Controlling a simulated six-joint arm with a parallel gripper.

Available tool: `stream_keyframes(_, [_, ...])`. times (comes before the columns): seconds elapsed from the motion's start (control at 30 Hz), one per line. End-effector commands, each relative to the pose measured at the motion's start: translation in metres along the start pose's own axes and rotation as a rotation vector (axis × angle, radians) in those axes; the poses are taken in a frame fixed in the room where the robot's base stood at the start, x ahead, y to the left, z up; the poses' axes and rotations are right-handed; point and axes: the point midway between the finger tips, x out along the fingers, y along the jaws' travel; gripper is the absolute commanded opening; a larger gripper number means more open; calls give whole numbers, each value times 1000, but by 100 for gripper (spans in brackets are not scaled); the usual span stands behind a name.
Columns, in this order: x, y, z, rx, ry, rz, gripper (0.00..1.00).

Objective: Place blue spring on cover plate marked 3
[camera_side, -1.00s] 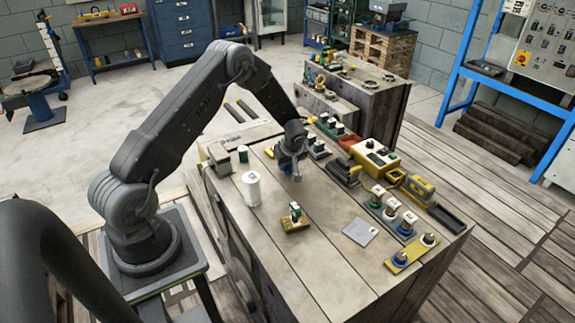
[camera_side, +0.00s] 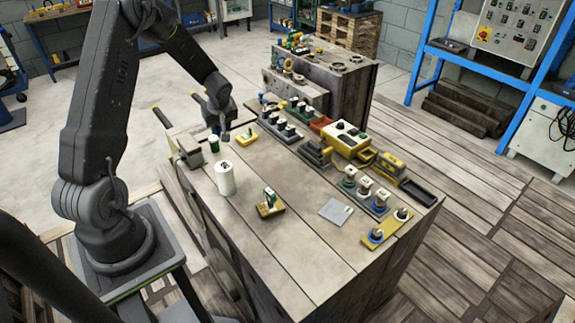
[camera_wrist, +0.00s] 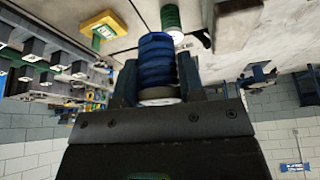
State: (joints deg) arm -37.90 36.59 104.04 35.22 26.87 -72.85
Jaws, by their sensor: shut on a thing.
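My gripper (camera_side: 223,134) is over the far left part of the wooden bench, near a small green spring (camera_side: 214,145). In the wrist view, my gripper (camera_wrist: 157,85) is shut on a blue spring (camera_wrist: 157,60), which has a pale ring at its lower end. In the side view, the spring is too small to tell apart from the fingers. A yellow plate (camera_side: 246,139) with a green part lies just right of my gripper; it also shows in the wrist view (camera_wrist: 103,28). A grey plate (camera_side: 336,211) lies front right. I cannot read a 3 on any plate.
A white cylinder (camera_side: 225,179) stands in front of my gripper. Several capped posts and a yellow strip (camera_side: 388,229) line the right edge, with a yellow box (camera_side: 348,139) behind. The front of the bench is clear.

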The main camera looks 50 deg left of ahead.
Motion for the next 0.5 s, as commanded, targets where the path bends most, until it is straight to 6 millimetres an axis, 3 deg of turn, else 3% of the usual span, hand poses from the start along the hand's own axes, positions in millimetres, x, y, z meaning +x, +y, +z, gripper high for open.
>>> stream_keyframes(0.13, [-5, 12, 11, 53, -3, 23, 11])
stream_keyframes(0.23, [-15, 35, 33, 154, -8, 64, 11])
stream_keyframes(0.5, [-60, 108, 134, 568, -15, 235, 11])
